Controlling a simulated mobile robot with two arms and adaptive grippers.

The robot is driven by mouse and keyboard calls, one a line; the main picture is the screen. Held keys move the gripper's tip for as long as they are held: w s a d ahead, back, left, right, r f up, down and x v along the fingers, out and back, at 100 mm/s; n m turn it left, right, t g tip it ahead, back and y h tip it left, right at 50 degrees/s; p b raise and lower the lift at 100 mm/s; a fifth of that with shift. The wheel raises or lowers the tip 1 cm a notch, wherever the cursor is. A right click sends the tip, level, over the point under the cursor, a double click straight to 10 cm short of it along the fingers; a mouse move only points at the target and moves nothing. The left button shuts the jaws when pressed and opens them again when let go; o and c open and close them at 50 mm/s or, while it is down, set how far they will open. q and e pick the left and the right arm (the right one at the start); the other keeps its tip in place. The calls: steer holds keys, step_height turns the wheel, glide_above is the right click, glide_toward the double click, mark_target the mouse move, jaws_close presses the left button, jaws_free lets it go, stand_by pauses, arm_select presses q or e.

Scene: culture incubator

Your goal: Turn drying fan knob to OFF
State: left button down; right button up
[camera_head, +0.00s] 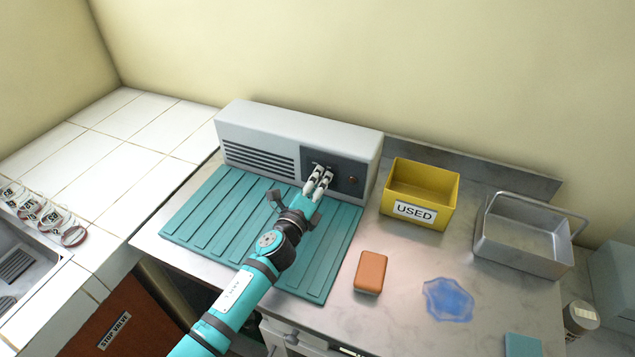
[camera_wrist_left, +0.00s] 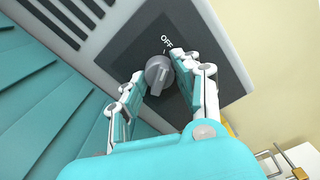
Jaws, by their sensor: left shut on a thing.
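The grey drying fan knob (camera_wrist_left: 158,74) sits on the dark panel (camera_wrist_left: 125,62) of the fan unit, below a white OFF label (camera_wrist_left: 167,41). Its raised ridge lies roughly in line with the label; I cannot tell which end is the pointer. My left gripper (camera_wrist_left: 160,68) is shut on the knob, one finger on each side. In the head view the left gripper (camera_head: 319,174) reaches the panel (camera_head: 342,171) on the front of the pale grey fan unit (camera_head: 300,127), and its fingers mostly hide the knob. My right gripper is not in view.
A teal ribbed mat (camera_head: 215,215) lies in front of the unit, under my left arm. A yellow USED bin (camera_head: 415,211), a metal basket (camera_head: 520,240), an orange block (camera_head: 371,272) and a blue patch (camera_head: 448,300) are to the right. A small round fitting (camera_head: 353,180) is on the panel.

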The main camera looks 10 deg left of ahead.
arm_select(q)
steer(key=shift+n, duration=0.6)
steer(key=c, duration=1)
jaws_free()
steer(key=shift+o, duration=0.2)
steer(key=shift+s, duration=0.15)
steer(key=s, duration=0.4)
steer(key=s+a, duration=0.1)
steer(key=s, duration=0.2)
steer(key=s+a, duration=0.1)
steer(key=s, duration=0.3)
steer(key=shift+s+a, duration=0.2)
steer(key=shift+s, duration=0.1)
